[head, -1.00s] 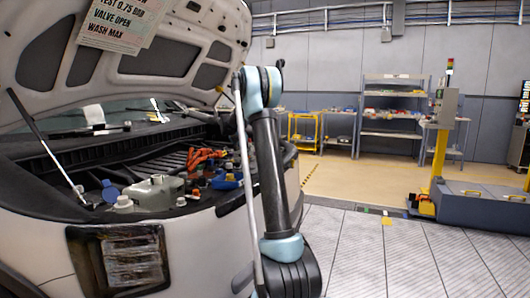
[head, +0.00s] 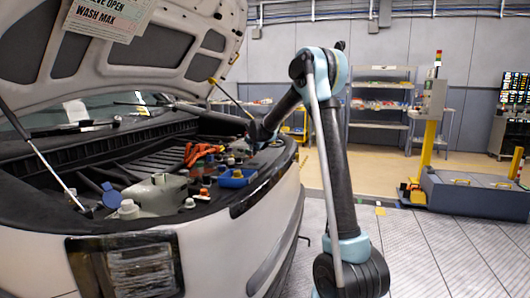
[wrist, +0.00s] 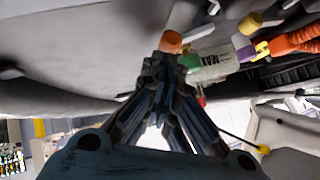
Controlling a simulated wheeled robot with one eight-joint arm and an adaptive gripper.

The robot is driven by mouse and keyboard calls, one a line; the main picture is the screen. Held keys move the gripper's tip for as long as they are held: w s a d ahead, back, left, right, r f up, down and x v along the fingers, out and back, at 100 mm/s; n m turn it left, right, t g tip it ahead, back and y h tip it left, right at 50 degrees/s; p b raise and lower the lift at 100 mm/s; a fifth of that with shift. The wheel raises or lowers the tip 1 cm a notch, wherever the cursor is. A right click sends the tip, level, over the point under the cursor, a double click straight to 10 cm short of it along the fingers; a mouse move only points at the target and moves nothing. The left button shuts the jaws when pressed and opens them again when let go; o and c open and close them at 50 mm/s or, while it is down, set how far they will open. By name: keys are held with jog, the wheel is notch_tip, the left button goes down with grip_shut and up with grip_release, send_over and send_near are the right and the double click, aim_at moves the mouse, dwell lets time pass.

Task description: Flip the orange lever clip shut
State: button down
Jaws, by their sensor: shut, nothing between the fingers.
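In the wrist view my gripper (wrist: 158,62) is shut and empty, its fingertips close together. An orange round piece (wrist: 171,42) shows right beyond the tips; I cannot tell whether they touch. Orange ribbed parts (wrist: 300,36) with a yellow piece (wrist: 262,48) lie to the right, beside a purple block (wrist: 243,46). In the head view an orange-red cluster (head: 199,153) sits in the engine bay, left of my wrist. I cannot tell for certain which orange part is the lever clip. My fingers do not show clearly in the head view.
The raised hood (head: 150,60) hangs over the bay. A thin prop rod (head: 232,98) stands close by my wrist. A blue part (head: 237,178) and a pale reservoir (head: 157,194) sit near the bay's front edge.

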jog(key=shift+a, duration=0.2)
jog(key=shift+w+a+f, duration=0.1)
jog(key=shift+w+a, duration=0.2)
jog(key=shift+a, duration=0.35)
jog(key=d+r, duration=0.1)
jog(key=s+d+r, duration=0.1)
jog(key=r, duration=0.1)
jog(key=shift+d+r, duration=0.15)
jog(key=shift+r, duration=0.1)
jog(key=v, duration=0.9)
jog(key=shift+s+d, duration=0.35)
jog(key=shift+f, duration=0.15)
